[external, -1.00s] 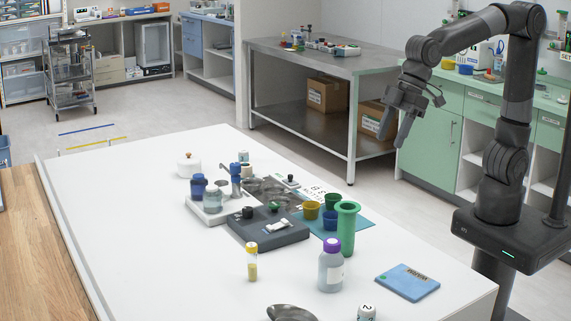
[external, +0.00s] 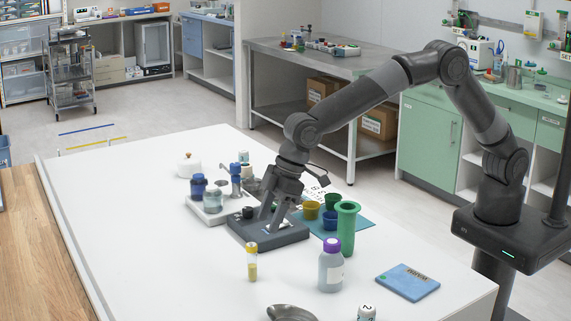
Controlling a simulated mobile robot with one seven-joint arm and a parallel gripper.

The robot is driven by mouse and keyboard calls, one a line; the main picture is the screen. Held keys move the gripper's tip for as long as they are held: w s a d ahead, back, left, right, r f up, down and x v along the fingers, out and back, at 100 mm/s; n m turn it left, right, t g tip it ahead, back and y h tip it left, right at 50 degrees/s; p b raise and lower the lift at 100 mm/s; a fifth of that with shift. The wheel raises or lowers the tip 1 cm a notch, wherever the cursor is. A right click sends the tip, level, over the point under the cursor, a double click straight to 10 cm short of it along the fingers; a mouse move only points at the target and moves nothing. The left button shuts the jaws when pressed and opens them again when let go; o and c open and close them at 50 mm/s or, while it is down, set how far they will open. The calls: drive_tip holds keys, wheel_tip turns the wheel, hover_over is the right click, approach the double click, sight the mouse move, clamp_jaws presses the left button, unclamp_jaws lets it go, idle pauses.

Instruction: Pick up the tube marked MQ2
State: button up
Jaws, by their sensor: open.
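I cannot read the mark MQ2 on anything in view. A small upright tube with a yellow cap and yellow contents (external: 252,265) stands on the white table, in front of the dark grey tray (external: 292,236). A small white item lay on this tray earlier; my gripper now covers that spot, and I cannot tell whether that item is a tube. My gripper (external: 269,224) points down, open, with its fingers low over the tray. I cannot tell whether the fingers touch anything.
A purple-capped bottle (external: 330,270) and a tall green cylinder (external: 347,228) stand right of the tray. Small yellow (external: 311,210) and blue (external: 330,220) cups stand close by. Blue-lidded jars (external: 198,187) are behind left. The table's left side (external: 120,220) is clear.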

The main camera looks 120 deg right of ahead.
drive_tip(key=x, duration=0.6)
hover_over(252, 280)
drive_tip(key=shift+s+d+f, duration=0.1)
drive_tip(key=shift+d+f, duration=0.05)
drive_tip(key=shift+f, duration=0.6)
drive_tip(key=shift+s+d+f, duration=0.1)
drive_tip(key=shift+d+f, duration=0.05)
drive_tip(key=shift+f, duration=0.65)
drive_tip(key=shift+s+d+f, duration=0.1)
drive_tip(key=shift+d+f, duration=0.05)
drive_tip(key=shift+f, duration=0.6)
drive_tip(key=shift+c, duration=0.2)
drive_tip(key=c, duration=1)
drive_tip(key=shift+r, duration=0.1)
